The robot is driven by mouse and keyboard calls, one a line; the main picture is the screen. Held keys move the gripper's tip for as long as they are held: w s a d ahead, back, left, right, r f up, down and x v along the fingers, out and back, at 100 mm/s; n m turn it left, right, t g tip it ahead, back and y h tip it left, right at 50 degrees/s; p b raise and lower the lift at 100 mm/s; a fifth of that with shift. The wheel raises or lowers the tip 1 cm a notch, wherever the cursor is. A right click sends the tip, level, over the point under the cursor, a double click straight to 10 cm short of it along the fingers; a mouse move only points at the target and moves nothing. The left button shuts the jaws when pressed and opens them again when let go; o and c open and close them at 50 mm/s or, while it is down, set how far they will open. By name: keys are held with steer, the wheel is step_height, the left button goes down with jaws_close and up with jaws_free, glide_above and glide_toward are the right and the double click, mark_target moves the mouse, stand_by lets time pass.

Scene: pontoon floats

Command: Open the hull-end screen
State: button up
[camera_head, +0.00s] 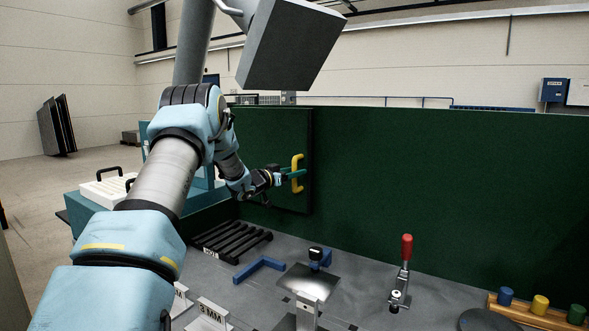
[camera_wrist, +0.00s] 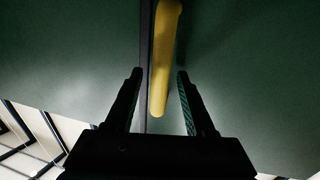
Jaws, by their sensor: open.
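The hull-end screen (camera_head: 272,140) is a dark green panel at the left end of a long green wall. It looks closed, nearly flush with the wall. A yellow upright handle (camera_head: 298,172) is fixed near its right edge. My gripper (camera_head: 290,175) is at this handle, pointing at the panel. In the wrist view the yellow handle (camera_wrist: 164,60) stands between the two open fingers of my gripper (camera_wrist: 159,85), with a gap on each side. A dark seam runs just left of the handle there. My arm hides part of the panel's left side.
A grey bench lies below the panel, with a black slatted rack (camera_head: 232,240), a blue angle piece (camera_head: 259,268), a red-handled clamp (camera_head: 404,265) and a wooden peg block (camera_head: 540,312). A grey box (camera_head: 285,45) hangs above. The wall right of the handle is bare.

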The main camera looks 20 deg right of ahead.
steer(key=shift+d, duration=0.15)
steer(key=shift+c, duration=0.3)
jaws_close()
stand_by(1.1)
